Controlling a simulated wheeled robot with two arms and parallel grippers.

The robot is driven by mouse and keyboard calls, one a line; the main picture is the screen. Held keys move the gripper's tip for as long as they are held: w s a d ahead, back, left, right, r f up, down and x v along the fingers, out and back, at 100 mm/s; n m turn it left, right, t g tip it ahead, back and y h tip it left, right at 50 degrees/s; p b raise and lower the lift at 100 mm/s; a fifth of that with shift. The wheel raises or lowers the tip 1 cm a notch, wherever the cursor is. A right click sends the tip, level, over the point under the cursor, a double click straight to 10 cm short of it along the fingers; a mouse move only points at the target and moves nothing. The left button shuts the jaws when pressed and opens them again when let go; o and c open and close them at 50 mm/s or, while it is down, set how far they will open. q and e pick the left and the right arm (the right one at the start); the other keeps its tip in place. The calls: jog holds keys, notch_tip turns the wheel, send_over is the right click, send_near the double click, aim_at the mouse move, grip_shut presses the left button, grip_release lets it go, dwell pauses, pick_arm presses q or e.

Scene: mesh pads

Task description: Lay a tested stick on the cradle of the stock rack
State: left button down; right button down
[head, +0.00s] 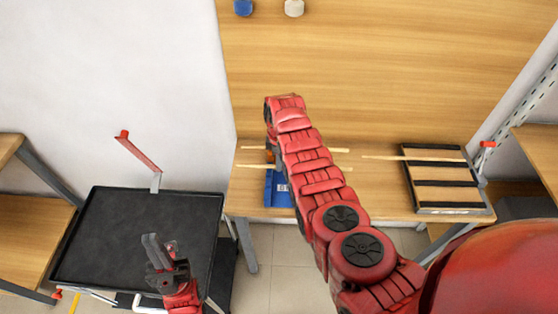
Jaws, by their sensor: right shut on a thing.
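My right arm reaches across the table, and its gripper (271,155) is mostly hidden behind the arm. It is shut on a thin pale stick; two sticks pass there, an upper one (325,149) and a lower one (250,167), and I cannot tell which it holds. A blue block (279,192) lies under them, partly hidden by my arm. A black-barred wooden rack (440,173) stands at the right of the table; another stick (400,158) lies over its bars and sticks out to the left. My left gripper (160,252) is open and empty over a black cart.
The black cart tray (105,225) is bare, with a red bar on a post (138,152) at its far edge. A blue cap (243,7) and a white one (293,7) are at the top. The wooden table (380,195) is clear between block and rack.

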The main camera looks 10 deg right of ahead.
jog(key=shift+f, duration=0.65)
jog(key=c, duration=0.8)
grip_release()
jog(key=shift+o, duration=0.2)
jog(key=shift+r, duration=0.15)
notch_tip(320, 180, up, 9)
jog(key=b, duration=0.3)
jog(key=shift+w, duration=0.1)
notch_tip(320, 180, up, 8)
jog(key=p, duration=0.3)
jog(key=shift+r, duration=0.15)
